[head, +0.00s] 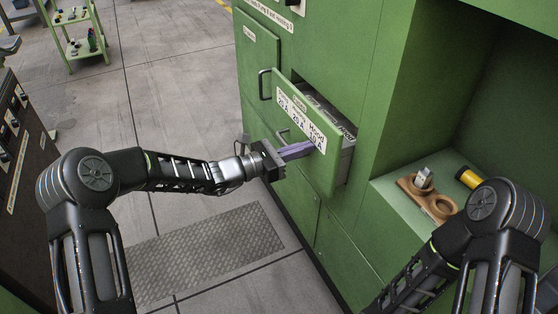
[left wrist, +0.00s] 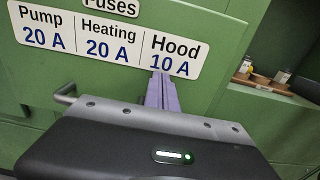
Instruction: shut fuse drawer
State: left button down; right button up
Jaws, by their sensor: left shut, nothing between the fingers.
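The fuse drawer (head: 318,172) is a green drawer standing partly open from the green cabinet. Its front carries a white label reading Fuses, Pump 20 A, Heating 20 A, Hood 10 A, which also shows in the left wrist view on the drawer front (left wrist: 215,85). The drawer's handle (left wrist: 65,94) is left of my gripper. My left gripper (head: 315,146) is shut and empty, with its purple fingers pointing at the drawer front. The fingertips (left wrist: 161,76) are at the lower edge of the Hood label; whether they touch cannot be told. My right gripper is out of view.
Another closed green door with a handle (head: 264,85) is left of the drawer. A niche at right holds a wooden holder (head: 428,198) with a fuse-like piece and a yellow cylinder (head: 468,178). A green shelf cart (head: 78,30) stands far left. The floor before the cabinet is clear.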

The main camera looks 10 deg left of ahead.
aim_at(319, 142)
pick_arm(q)
jog(key=b+x, duration=0.1)
jog(key=x, duration=0.4)
jog(key=shift+r, duration=0.15)
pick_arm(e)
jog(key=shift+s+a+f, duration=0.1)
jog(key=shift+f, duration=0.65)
pick_arm(q)
jog(key=shift+r, duration=0.15)
jog(key=shift+a, duration=0.1)
